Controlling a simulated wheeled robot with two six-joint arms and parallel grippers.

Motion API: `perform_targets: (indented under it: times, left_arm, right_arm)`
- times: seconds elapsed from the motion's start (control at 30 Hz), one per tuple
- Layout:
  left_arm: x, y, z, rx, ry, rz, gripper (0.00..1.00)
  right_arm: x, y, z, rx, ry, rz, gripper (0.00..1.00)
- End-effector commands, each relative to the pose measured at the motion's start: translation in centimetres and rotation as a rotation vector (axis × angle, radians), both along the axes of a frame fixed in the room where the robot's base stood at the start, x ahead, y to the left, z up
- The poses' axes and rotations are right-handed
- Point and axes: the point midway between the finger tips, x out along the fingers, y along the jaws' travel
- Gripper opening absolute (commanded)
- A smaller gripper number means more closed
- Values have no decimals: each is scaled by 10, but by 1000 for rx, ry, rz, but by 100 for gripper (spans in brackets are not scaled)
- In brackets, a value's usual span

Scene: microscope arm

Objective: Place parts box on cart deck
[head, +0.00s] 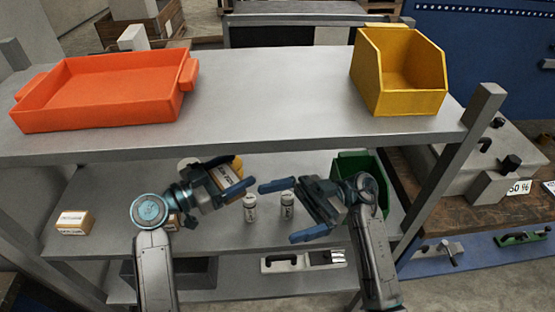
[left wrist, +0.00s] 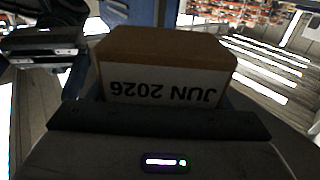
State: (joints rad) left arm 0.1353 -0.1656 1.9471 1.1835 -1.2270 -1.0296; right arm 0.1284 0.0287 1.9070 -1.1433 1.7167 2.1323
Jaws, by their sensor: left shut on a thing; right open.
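The parts box, brown cardboard with a white label, is held in my left gripper (head: 228,188), which is shut on it. In the head view the box (head: 222,177) is partly covered by the fingers and appears in front of the middle shelf. In the left wrist view the box (left wrist: 165,65) fills the jaws, with "JUN 2026" upside down on its label. The cart's grey top deck (head: 270,100) is above it in the picture. My right gripper (head: 291,211) is open and empty, to the right of the left one.
An orange tray (head: 105,90) is on the deck's left and a yellow bin (head: 398,98) on its right, with bare room between. The middle shelf (head: 110,205) holds a small box (head: 75,222), two white canisters (head: 250,208) and a green bin (head: 352,165).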

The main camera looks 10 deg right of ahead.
Motion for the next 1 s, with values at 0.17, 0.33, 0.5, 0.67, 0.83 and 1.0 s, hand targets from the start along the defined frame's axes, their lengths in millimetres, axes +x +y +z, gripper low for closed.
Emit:
perform_targets:
  times: [0.17, 0.33, 0.5, 0.67, 0.83, 1.0]
  left_arm:
    - [0, 0, 1, 0, -1, 0, 39]
    - [0, 0, 1, 0, -1, 0, 39]
    - [0, 0, 1, -1, -2, 0, 39]
    - [0, 0, 1, -1, -2, 0, 39]
    - [0, 0, 1, -1, -2, 0, 39]
    - [0, 0, 1, -1, -2, 0, 39]
  right_arm:
    - [39, -1, -32, -315, 22, -7, 100]
    - [102, -7, -48, -433, -23, -18, 100]
    - [147, -9, -46, -414, -104, -18, 100]
    - [167, -10, -45, -404, -146, -15, 100]
    - [169, -2, -46, -400, -158, -13, 100]
    - [161, 22, -49, -398, -158, -14, 100]
